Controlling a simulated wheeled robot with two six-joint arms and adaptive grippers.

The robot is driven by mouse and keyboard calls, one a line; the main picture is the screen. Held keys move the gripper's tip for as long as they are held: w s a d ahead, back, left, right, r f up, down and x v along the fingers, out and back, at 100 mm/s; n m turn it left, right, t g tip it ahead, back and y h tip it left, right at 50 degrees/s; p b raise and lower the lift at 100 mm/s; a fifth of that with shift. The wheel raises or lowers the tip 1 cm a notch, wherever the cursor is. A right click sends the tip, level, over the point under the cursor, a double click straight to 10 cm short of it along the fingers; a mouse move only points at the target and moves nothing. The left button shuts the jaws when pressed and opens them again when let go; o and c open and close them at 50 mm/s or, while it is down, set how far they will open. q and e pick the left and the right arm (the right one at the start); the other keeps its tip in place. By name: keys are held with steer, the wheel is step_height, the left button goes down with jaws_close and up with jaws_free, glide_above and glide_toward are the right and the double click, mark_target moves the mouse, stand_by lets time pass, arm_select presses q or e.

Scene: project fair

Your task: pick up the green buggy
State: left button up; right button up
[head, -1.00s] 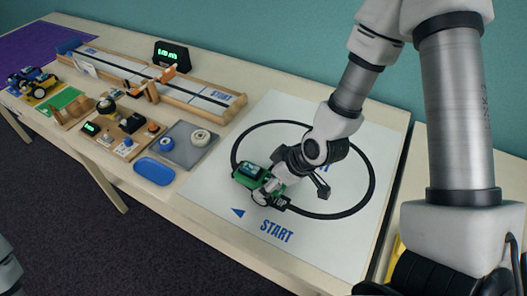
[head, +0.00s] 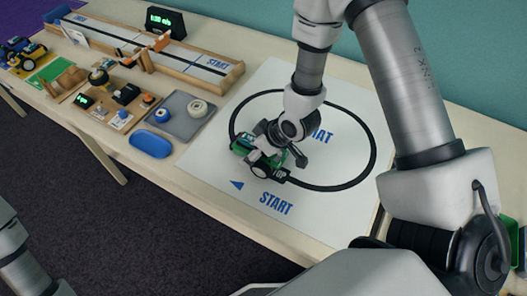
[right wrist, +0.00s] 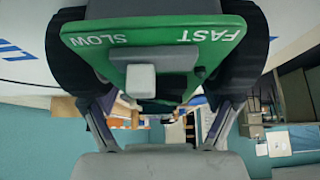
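The green buggy (head: 242,146) stands on the black loop of the white mat, above the START lettering, with dark wheels and a dark display on top. My right gripper (head: 272,143) is over it and partly hides it. In the right wrist view the buggy's green plate (right wrist: 215,38), marked FAST and SLOW with a grey lever, is very close. The right gripper's fingers (right wrist: 160,118) are spread wide there, one toward each side of the buggy; no clear grip on it shows. Part of my left arm shows at the lower left of the head view, but its gripper does not.
The white mat (head: 330,212) has clear room right of the buggy. To its left are a blue dish (head: 150,145), a grey tray (head: 187,127) with tape rolls, and a wooden track (head: 185,77). A timer (head: 165,21) stands behind. The table's front edge is near.

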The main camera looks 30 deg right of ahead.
steer(key=c, duration=0.6)
steer(key=shift+c, duration=0.2)
